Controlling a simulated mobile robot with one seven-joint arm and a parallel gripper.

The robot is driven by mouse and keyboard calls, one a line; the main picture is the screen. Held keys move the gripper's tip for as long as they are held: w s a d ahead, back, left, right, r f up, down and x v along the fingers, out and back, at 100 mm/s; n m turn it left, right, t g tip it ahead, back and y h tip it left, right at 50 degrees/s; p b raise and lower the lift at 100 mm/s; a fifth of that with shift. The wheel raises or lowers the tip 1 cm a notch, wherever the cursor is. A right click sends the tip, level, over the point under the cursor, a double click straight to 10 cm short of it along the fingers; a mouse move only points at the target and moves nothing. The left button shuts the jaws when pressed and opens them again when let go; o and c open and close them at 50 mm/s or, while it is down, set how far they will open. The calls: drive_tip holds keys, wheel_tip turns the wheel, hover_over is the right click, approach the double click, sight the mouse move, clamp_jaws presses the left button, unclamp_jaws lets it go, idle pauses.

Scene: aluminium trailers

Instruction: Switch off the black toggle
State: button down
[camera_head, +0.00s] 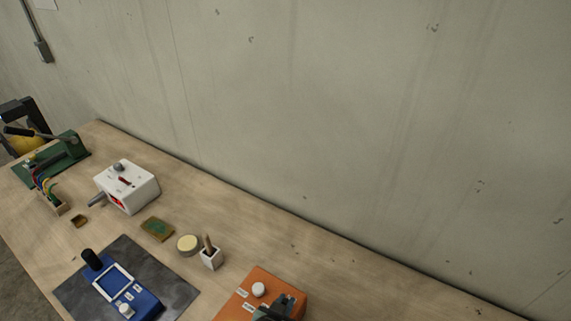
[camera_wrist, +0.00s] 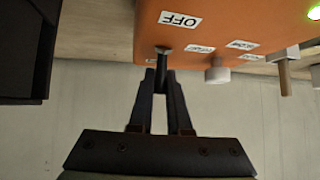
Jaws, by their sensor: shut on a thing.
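The orange box (camera_head: 262,279) stands on the workbench at the bottom of the head view, partly cut off. It also fills the top of the wrist view (camera_wrist: 215,22), which is upside down. A black toggle (camera_wrist: 163,50) sticks out of the box beside a white OFF label (camera_wrist: 180,20). My gripper (camera_wrist: 162,78) is shut on the toggle's end; its fingertips hide part of the lever. In the head view my gripper (camera_head: 285,305) is at the box's right side, and the toggle is hidden there.
A white knob (camera_wrist: 217,72) and a lit green lamp (camera_wrist: 315,12) are on the box near my gripper. The concrete wall rises behind the bench.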

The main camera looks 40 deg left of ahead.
drive_tip(key=shift+s+d+f+t+y+b, duration=0.1)
drive_tip(key=shift+s+f+t+y+b, duration=0.45)
drive_tip(key=shift+b, duration=1.85)
drive_tip(key=shift+d+r+t+h+b, duration=0.1)
drive_tip(key=shift+t+b, duration=0.85)
drive_tip(key=shift+b, duration=1.4)
drive_tip(key=t+b, duration=0.1)
drive_tip(key=b, duration=0.5)
drive_tip(key=s+t+y+b, duration=0.1)
drive_tip(key=t+b, duration=0.1)
drive_tip(key=b, duration=0.5)
drive_tip(key=shift+s+d+f+n, duration=0.1)
drive_tip(key=shift+n, duration=0.3)
drive_tip(key=b, duration=0.3)
drive_tip(key=t+y+b, duration=0.1)
drive_tip(key=b, duration=0.3)
drive_tip(key=shift+s+t, duration=0.3)
drive_tip(key=shift+s+d+r+n+t+b, duration=0.1)
drive_tip(key=shift+r+n+t+b, duration=0.25)
drive_tip(key=shift+b, duration=0.85)
drive_tip(key=c, duration=0.9)
unclamp_jaws()
drive_tip(key=shift+r, duration=0.1)
drive_tip(key=shift+o, duration=0.2)
drive_tip(key=shift+s, duration=0.1)
